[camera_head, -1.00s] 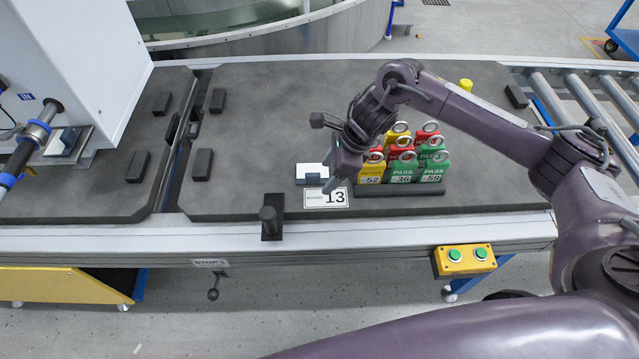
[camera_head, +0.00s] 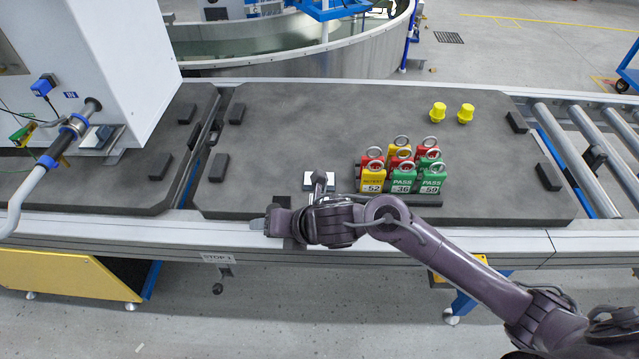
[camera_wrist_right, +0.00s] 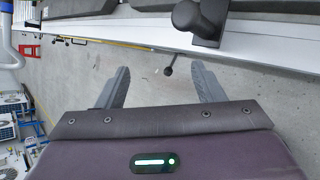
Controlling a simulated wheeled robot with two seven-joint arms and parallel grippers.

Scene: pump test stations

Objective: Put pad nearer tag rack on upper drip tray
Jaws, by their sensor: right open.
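A small white pad with a blue-grey edge (camera_head: 312,182) lies on the dark work surface, left of the tag rack (camera_head: 412,199); part of my right arm covers some of it. The rack holds several red, yellow and green tags with rings. A small drip tray (camera_head: 116,157) sticks out from the white cabinet at the left, with another pad (camera_head: 97,137) on it. I cannot tell from here which tray is upper. My right gripper (camera_head: 268,222) is over the front rail, left of the near pad, open and empty in the wrist view (camera_wrist_right: 163,88). My left gripper is out of view.
A black post (camera_wrist_right: 208,22) stands at the front edge by my right gripper. Two yellow knobs (camera_head: 438,112) stand at the back right. The surface's back middle is clear.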

